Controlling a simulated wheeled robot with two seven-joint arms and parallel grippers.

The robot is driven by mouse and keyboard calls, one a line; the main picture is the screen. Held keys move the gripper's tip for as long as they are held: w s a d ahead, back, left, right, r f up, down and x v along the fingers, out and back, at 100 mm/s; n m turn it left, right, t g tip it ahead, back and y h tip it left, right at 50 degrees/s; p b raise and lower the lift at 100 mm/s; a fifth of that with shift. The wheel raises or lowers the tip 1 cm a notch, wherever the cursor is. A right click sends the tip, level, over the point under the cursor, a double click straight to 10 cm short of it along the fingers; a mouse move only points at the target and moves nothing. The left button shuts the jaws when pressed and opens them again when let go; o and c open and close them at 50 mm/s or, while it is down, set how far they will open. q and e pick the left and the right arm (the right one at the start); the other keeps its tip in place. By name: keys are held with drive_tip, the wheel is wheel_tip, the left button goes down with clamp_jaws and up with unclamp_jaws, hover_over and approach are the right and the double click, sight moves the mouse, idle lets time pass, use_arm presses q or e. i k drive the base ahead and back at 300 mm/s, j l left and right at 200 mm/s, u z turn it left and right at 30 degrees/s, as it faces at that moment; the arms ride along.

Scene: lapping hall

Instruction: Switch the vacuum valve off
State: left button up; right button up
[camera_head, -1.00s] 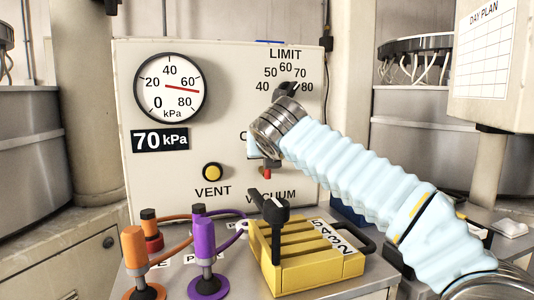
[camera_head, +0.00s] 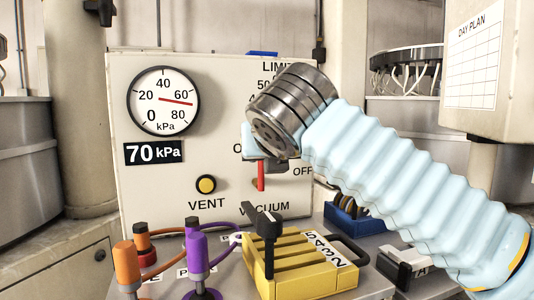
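The vacuum valve's red lever (camera_head: 261,176) hangs downward on the cream panel (camera_head: 230,90), above the partly hidden VACUUM label. The OFF label (camera_head: 302,171) is to its right; an "O" of another label shows to its upper left. My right arm comes in from the right, its metal wrist (camera_head: 292,108) in front of the panel. Part of my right gripper (camera_head: 262,158) shows below and left of the wrist, at the lever's top. I cannot tell whether it touches the lever, and its fingers are mostly hidden. My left gripper is out of view.
The gauge (camera_head: 163,101) reads about 70 kPa. A yellow VENT button (camera_head: 206,184) sits left of the lever. A yellow slotted rack (camera_head: 305,262), a black-handled tool (camera_head: 267,225), orange (camera_head: 127,262) and purple (camera_head: 196,252) handled pieces and a blue bin (camera_head: 352,222) stand below.

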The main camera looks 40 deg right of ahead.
sight(259, 182)
drive_tip(key=k+j, duration=0.75)
drive_tip(key=k, duration=0.1)
